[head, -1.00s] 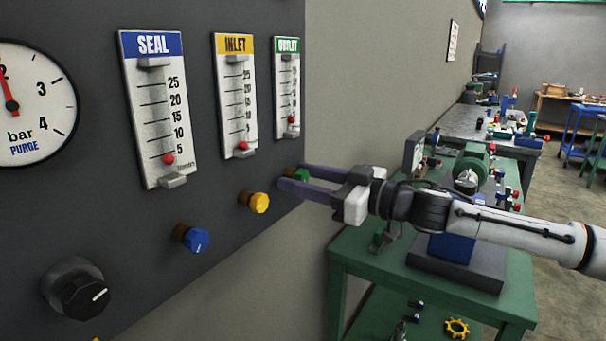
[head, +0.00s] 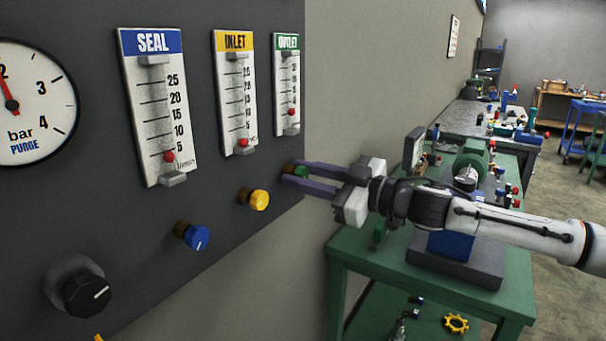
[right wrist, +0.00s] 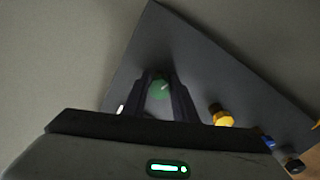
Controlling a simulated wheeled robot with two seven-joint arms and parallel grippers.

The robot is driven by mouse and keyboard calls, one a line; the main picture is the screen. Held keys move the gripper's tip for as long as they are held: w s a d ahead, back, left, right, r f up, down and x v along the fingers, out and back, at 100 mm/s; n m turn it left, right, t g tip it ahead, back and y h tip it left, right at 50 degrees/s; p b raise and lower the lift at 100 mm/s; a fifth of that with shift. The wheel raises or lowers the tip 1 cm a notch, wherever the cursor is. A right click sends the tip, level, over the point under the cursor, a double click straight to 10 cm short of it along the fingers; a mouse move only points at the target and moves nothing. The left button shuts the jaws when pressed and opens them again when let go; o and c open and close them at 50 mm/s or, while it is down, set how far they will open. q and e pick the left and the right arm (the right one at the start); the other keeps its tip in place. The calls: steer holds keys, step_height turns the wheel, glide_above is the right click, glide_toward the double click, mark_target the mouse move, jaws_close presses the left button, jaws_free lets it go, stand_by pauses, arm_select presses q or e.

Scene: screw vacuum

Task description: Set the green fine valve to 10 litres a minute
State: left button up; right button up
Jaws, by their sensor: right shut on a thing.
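The green fine valve (head: 301,171) is a small knob at the panel's lower right edge, below the OUTLET flow gauge (head: 287,85). My right gripper (head: 290,175) is shut on it, with a purple finger on each side; the right wrist view also shows the green knob (right wrist: 159,88) between the fingers. The red float (head: 291,112) in the OUTLET gauge stands in the lower part of its scale; its numbers are too small to read surely. My left gripper is not in view.
The yellow knob (head: 259,199), blue knob (head: 197,237) and black knob (head: 87,294) sit on the panel to the left. The SEAL gauge (head: 154,105) and INLET gauge (head: 235,90) hang above. A green bench (head: 350,250) stands below my right arm.

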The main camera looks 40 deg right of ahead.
steer(key=n, duration=0.3)
steer(key=shift+r, duration=0.1)
steer(key=n, duration=0.5)
steer(key=shift+n, duration=0.3)
stand_by(0.4)
steer(key=o, duration=1)
steer(key=shift+o, duration=0.2)
steer(key=shift+p, duration=0.35)
